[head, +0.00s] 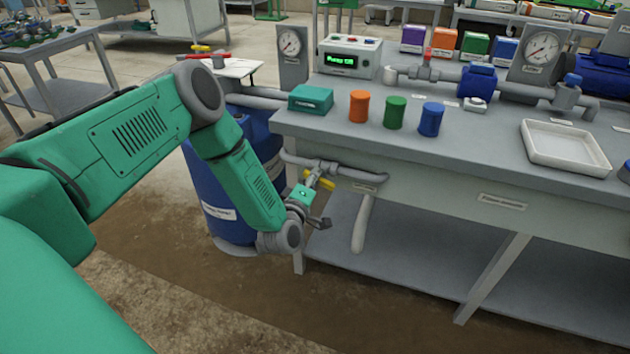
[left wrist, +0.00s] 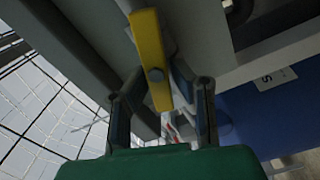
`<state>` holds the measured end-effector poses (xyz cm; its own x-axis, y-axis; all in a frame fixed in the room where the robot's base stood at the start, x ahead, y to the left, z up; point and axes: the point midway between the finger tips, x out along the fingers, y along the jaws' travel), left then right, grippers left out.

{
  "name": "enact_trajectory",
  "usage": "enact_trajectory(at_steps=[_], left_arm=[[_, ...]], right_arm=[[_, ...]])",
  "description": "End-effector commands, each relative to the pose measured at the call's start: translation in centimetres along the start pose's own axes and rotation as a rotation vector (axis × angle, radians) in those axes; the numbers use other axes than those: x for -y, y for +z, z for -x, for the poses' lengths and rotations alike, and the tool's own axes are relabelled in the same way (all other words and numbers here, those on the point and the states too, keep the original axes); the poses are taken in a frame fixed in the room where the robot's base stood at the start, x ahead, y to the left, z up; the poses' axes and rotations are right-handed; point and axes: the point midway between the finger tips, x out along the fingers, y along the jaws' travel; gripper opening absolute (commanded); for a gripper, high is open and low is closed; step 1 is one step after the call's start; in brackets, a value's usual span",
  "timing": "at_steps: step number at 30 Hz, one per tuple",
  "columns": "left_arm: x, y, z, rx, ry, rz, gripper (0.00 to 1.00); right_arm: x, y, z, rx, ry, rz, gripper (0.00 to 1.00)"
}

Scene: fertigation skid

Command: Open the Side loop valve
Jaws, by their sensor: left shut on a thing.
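The side loop valve is on a grey pipe (head: 350,173) along the bench's front edge, at its left end. In the left wrist view the yellow lever (left wrist: 149,50) runs from the top down between the two dark fingers of my left gripper (left wrist: 155,90). The gripper is shut on the lever. The lever's angle to the pipe is hard to judge, as the gripper partly hides it in the head view. My right gripper is not in view.
A blue barrel (head: 225,200) stands close behind my left forearm. The bench top (head: 480,145) above carries orange, green and blue cups, a white tray (head: 566,146) and a teal box (head: 311,98). A grey pipe end (head: 362,225) hangs below the valve. The floor in front is clear.

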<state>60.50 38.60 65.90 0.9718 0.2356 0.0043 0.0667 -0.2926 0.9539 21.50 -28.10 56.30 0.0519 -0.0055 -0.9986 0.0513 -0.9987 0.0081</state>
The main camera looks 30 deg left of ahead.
Motion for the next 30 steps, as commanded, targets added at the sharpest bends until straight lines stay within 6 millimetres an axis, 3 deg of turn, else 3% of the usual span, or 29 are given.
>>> enact_trajectory(at_steps=[1,13,30], left_arm=[[0.9,0.3,0.4,0.01,-0.017,0.036,0.0],[1.1,0.4,0.4,0.011,-0.018,0.273,0.0],[1.1,0.5,0.5,0.011,-0.019,0.334,0.0]], right_arm=[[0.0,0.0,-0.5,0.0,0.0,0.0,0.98],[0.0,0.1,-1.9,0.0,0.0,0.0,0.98],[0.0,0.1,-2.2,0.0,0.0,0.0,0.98]])
